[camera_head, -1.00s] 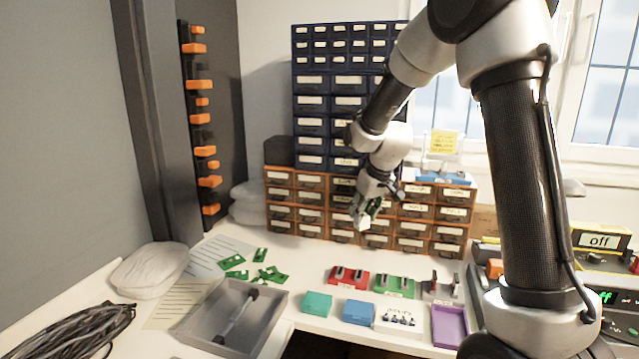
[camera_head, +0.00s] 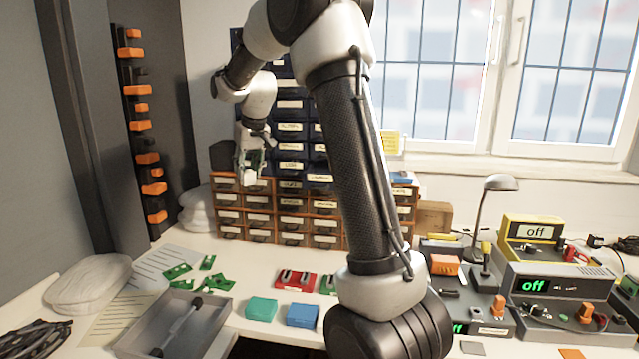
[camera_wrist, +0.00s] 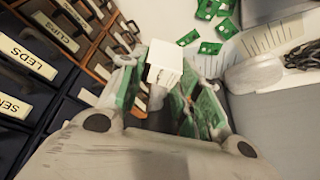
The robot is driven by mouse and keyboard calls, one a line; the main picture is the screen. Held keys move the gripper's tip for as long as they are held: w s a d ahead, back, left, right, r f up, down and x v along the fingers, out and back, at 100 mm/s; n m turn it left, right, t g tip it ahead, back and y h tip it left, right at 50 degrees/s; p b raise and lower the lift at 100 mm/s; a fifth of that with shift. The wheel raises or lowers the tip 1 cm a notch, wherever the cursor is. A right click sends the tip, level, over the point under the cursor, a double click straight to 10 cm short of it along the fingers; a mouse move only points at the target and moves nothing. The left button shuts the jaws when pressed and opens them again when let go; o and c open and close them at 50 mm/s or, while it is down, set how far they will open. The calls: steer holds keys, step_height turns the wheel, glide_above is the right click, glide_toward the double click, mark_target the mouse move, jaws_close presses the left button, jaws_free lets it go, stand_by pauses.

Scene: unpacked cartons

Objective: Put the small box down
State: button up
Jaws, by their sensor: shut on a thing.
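My gripper (camera_head: 250,170) is raised in front of the drawer cabinets, pointing down. It is shut on a small white box (camera_wrist: 165,62), which shows between the fingertips in the wrist view. In the head view the box is small and partly hidden by the fingers. Green parts show along the fingers in the wrist view; I cannot tell whether they belong to my gripper. The held box is above the table (camera_head: 236,265) and appears clear of it.
Orange drawers (camera_head: 258,218) with dark blue drawers (camera_head: 290,105) above stand behind my gripper. A grey tray (camera_head: 215,318), green circuit boards (camera_head: 178,271), a teal box (camera_head: 262,308), a blue box (camera_head: 302,315) and a red holder (camera_head: 296,280) occupy the table. Instruments (camera_head: 555,282) stand at right.

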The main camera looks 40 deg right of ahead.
steer(key=s+d+r+m+h, duration=0.1)
steer(key=s+d+r+m, duration=0.2)
steer(key=d+r, duration=0.45)
steer(key=s+d+r+m+g+h, duration=0.1)
steer(key=s+d+r+m, duration=0.2)
steer(key=d+r, duration=0.45)
steer(key=s+d+r+m+h, duration=0.1)
steer(key=s+d+r+m, duration=0.2)
steer(key=d+r, duration=0.5)
steer(key=shift+h, duration=0.3)
steer(key=f, duration=0.8)
steer(key=a+f, duration=0.1)
steer(key=f, duration=0.8)
steer(key=a+f, duration=0.1)
steer(key=f, duration=0.7)
steer(key=shift+w+a+f, duration=0.15)
steer(key=shift+w, duration=0.05)
steer(key=shift+f, duration=0.1)
steer(key=o, duration=1)
